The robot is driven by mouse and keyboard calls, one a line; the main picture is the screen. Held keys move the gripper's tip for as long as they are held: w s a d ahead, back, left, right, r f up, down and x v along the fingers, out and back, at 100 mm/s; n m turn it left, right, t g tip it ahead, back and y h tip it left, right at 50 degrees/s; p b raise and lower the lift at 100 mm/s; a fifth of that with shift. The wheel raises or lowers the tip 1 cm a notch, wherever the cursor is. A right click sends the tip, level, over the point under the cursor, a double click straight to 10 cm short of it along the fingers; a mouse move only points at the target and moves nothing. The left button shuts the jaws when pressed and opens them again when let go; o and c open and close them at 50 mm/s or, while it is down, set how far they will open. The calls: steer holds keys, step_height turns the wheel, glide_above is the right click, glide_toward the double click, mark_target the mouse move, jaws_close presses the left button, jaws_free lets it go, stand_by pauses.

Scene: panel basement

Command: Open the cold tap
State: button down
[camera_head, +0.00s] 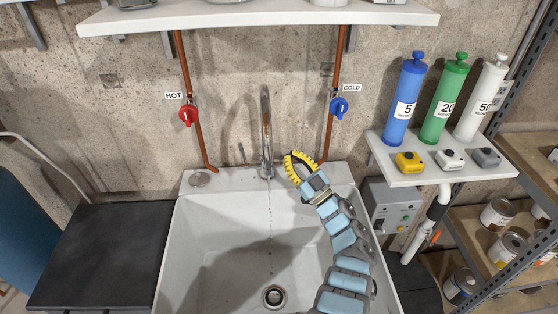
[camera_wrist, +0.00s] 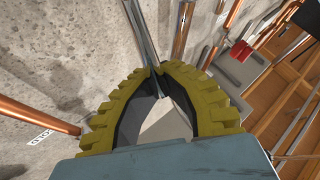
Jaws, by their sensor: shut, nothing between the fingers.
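The cold tap is a blue handle (camera_head: 339,107) on the right copper pipe, beside a COLD label (camera_head: 352,88). My gripper (camera_head: 290,155), with yellow ribbed fingers, is below and left of the blue handle, apart from it, near the sink's back rim. Its fingers are bowed, with the tips together (camera_wrist: 160,68), and it holds nothing. In the wrist view the label (camera_wrist: 40,137) and a copper pipe (camera_wrist: 38,115) show at the left; I do not see the blue handle there. The red hot handle (camera_head: 188,115) is on the left pipe and also shows in the wrist view (camera_wrist: 240,50).
The chrome spout (camera_head: 266,135) stands just left of my gripper, with a thin line of drops below it. The white sink (camera_head: 185,240) is under my arm. A shelf (camera_head: 400,175) with bottles is at the right. The wall between gripper and blue handle looks clear.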

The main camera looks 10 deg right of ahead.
steer(key=shift+d+f, duration=0.2)
steer(key=shift+d, duration=0.15)
steer(key=c, duration=1.1)
jaws_free()
steer(key=shift+s+d, duration=0.1)
steer(key=shift+d, duration=0.15)
steer(key=shift+a+r, duration=0.1)
steer(key=shift+a, duration=0.2)
steer(key=shift+a+r, duration=0.1)
steer(key=shift+r, duration=0.95)
step_height(320, 180, up, 8)
